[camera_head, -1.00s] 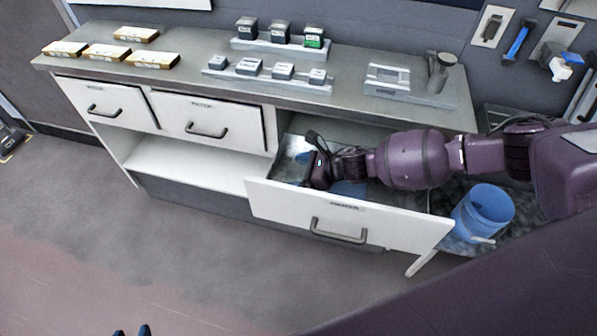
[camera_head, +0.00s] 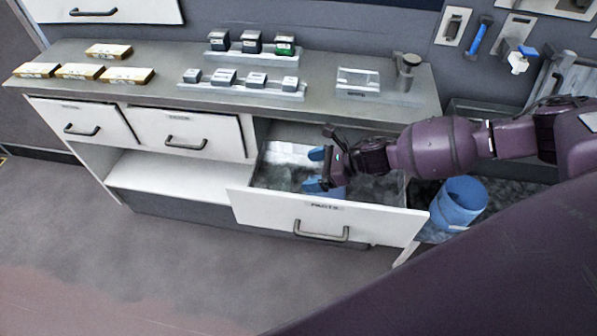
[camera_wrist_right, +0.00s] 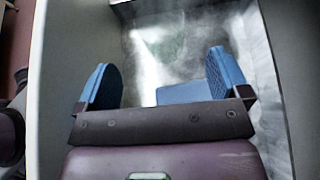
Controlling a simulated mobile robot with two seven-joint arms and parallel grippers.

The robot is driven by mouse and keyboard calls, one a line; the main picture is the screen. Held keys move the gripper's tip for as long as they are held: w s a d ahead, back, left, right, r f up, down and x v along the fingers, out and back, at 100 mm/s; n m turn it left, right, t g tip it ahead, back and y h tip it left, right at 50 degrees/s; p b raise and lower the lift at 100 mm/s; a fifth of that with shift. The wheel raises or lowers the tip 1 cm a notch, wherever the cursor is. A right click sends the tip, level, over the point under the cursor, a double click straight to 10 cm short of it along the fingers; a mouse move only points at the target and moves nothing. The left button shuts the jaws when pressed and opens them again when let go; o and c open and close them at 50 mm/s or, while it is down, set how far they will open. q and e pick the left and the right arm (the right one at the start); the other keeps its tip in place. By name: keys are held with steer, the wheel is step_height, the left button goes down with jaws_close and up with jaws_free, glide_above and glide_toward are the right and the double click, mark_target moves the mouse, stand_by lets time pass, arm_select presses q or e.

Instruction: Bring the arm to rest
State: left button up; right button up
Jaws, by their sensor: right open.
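My right gripper (camera_head: 315,169) is open over the pulled-out drawer (camera_head: 265,209) marked PARTS. Its two blue fingers stand wide apart, and nothing is held between them. In the right wrist view the open gripper (camera_wrist_right: 163,80) faces down into the drawer (camera_wrist_right: 272,85). A blue block-like thing (camera_wrist_right: 183,93) shows low between the fingers, apart from the left one; I cannot tell whether it touches the right one. My right arm (camera_head: 440,147) reaches in from the right, above the drawer. My left gripper is out of view.
The grey countertop (camera_head: 150,62) carries yellow boxes (camera_head: 127,76), small grey blocks on a rack (camera_head: 245,92) and a fixture (camera_head: 408,68). A blue bucket (camera_head: 457,203) stands right of the drawer. Two shut drawers (camera_head: 85,122) are at left. The floor in front is clear.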

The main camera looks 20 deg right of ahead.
steer(key=shift+s+d+r, duration=0.35)
steer(key=shift+s+d, duration=0.05)
steer(key=shift+d, duration=0.1)
